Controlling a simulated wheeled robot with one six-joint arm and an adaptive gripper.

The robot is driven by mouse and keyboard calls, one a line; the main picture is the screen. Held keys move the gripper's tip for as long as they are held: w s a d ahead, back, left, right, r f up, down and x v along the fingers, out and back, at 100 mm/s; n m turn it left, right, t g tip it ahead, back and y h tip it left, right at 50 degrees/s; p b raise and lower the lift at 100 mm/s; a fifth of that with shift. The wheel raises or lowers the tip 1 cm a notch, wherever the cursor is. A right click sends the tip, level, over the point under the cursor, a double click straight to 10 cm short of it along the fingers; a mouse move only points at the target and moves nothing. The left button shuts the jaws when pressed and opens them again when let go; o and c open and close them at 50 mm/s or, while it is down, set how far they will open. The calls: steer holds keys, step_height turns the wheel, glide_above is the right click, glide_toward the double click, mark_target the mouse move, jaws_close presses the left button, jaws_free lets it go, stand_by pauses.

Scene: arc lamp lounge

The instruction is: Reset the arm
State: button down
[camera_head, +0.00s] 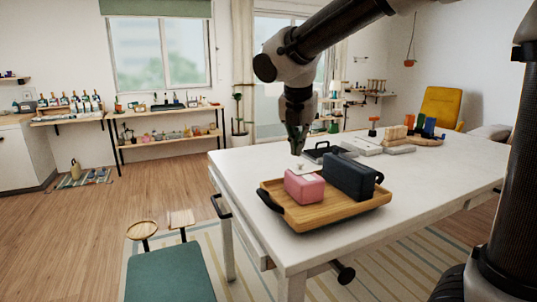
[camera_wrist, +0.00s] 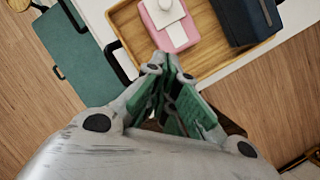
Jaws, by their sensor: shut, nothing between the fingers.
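My gripper (camera_head: 297,139) hangs from my arm over the white table, above and just behind the wooden tray (camera_head: 314,221) in the head view. It points down, and its green-padded fingers are closed together with nothing between them. In the wrist view the closed fingertips (camera_wrist: 171,62) show in front of the tray (camera_wrist: 207,61). On the tray stand a pink box (camera_head: 304,188) with a white top and a dark navy case (camera_head: 350,176). The pink box (camera_wrist: 158,27) and the navy case (camera_wrist: 245,18) also show in the wrist view. The gripper appears apart from both.
The white table (camera_head: 420,187) also holds a black-handled item (camera_head: 321,151), pale trays and several coloured pieces at its far right. A green-topped bench (camera_head: 168,272) stands at the left front. Shelves line the back wall. The floor at left is mostly clear.

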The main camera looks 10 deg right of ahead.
steer(key=s+d+f+m, duration=0.2)
steer(key=s+d+m, duration=0.8)
steer(key=m, duration=0.5)
steer(key=s+d+f+m+y, duration=0.1)
steer(key=s+d+f+m, duration=0.1)
steer(key=s+d+m, duration=0.8)
steer(key=s+m, duration=0.4)
steer(key=m, duration=0.1)
steer(key=shift+s+d, duration=0.15)
